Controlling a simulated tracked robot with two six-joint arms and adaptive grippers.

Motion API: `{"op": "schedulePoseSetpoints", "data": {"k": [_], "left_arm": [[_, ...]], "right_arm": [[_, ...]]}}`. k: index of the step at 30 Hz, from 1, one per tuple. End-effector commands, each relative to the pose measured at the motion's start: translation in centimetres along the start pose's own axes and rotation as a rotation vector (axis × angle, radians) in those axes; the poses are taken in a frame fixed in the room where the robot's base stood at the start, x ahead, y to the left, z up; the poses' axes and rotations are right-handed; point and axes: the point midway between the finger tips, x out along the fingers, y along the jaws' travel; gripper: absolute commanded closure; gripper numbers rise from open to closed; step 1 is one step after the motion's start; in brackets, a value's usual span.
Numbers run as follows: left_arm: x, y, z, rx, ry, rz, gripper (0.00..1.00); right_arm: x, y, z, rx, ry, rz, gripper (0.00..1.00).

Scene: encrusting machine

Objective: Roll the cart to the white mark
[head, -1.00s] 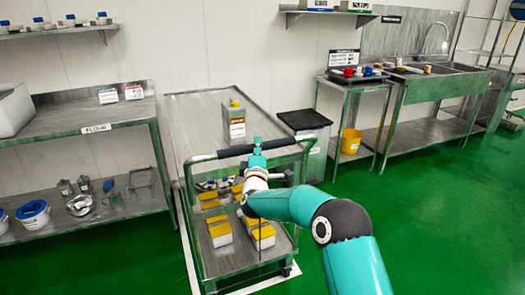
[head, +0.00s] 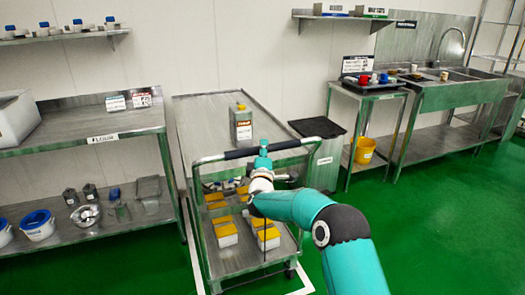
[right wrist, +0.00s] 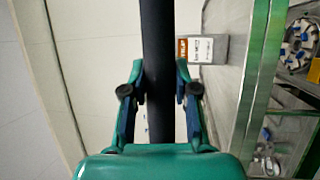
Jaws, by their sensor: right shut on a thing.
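The metal cart (head: 205,105) stands against the back wall, with a black push handle (head: 238,154) at its near end. My right gripper (head: 263,160) is shut on the handle near its middle. In the right wrist view, the dark handle bar (right wrist: 157,40) runs between the two fingers (right wrist: 160,100). The white mark (head: 192,252) is a line on the green floor. It shows along the cart's left side and near its front right wheel; the rest is hidden under the cart. My left gripper is not in view.
A metal flour table (head: 75,140) stands close on the cart's left. A bin with a dark lid (head: 316,127) is close on the right, then a small table (head: 368,95) and a sink. Green floor is open in front.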

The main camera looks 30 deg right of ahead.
Motion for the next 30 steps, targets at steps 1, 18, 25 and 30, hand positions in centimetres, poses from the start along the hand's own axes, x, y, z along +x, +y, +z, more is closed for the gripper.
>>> {"op": "schedulePoseSetpoints", "data": {"k": [1, 18, 25, 30], "left_arm": [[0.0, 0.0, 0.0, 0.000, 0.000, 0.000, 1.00], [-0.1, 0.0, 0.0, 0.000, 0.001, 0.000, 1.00], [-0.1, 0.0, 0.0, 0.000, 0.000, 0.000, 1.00], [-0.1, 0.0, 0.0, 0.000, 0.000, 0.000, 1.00]], "right_arm": [[-0.1, -0.6, -0.1, -0.003, 0.004, -0.012, 1.00], [-0.3, -0.2, 0.3, -0.004, -0.002, -0.004, 0.45], [-2.3, -0.1, 0.3, -0.005, 0.000, -0.005, 0.45], [-5.2, -0.2, 0.3, -0.005, 0.000, -0.006, 0.45]]}}
